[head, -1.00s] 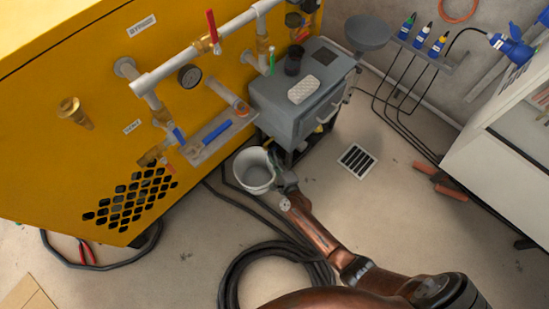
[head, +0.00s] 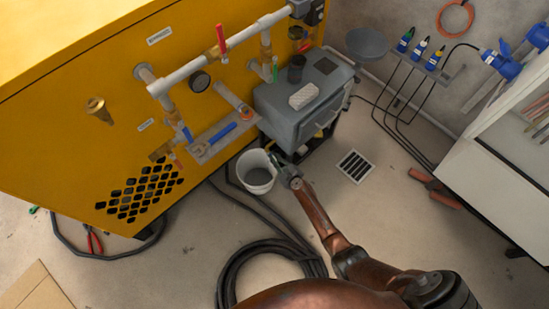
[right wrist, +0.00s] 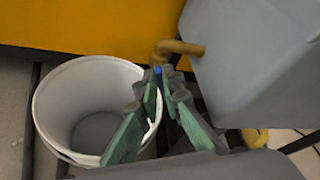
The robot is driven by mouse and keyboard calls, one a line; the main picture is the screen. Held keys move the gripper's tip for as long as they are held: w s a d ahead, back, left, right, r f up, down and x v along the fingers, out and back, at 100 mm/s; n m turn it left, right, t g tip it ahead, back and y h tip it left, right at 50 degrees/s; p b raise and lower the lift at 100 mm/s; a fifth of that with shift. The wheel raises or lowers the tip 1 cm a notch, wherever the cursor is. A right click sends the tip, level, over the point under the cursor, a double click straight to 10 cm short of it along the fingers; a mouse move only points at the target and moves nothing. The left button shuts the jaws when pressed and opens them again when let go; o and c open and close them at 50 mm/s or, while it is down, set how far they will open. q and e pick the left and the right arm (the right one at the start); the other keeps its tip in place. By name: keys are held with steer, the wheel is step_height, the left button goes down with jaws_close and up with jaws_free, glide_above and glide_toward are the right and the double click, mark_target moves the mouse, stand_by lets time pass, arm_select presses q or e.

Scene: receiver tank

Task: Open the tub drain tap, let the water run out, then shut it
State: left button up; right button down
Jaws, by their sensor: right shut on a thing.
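The grey tub (head: 285,118) stands on a dark frame beside the yellow housing. In the right wrist view a brass tap (right wrist: 180,48) comes out of the tub's side, with a small blue part (right wrist: 157,70) below its bend. My right gripper (head: 275,160) is low beside the tub; in the right wrist view its green-padded fingers (right wrist: 158,88) close in at the blue part. The fingers hide most of what they grip. A white bucket (head: 257,185) stands on the floor left of the gripper, below the tap. I cannot make out running water. My left gripper is not in view.
Pipes with a red-handled valve (head: 221,36) and a blue handle (head: 221,133) run along the yellow housing (head: 80,95). A black hose coil (head: 232,262) lies on the floor. A floor grate (head: 354,165) is right of my arm. A white cabinet (head: 490,185) stands at the right.

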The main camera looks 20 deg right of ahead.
steer(key=shift+f, duration=0.1)
stand_by(0.3)
steer(key=c, duration=2.1)
jaws_free()
steer(key=shift+s, duration=0.15)
steer(key=v, duration=1.1)
steer(key=shift+s, duration=0.35)
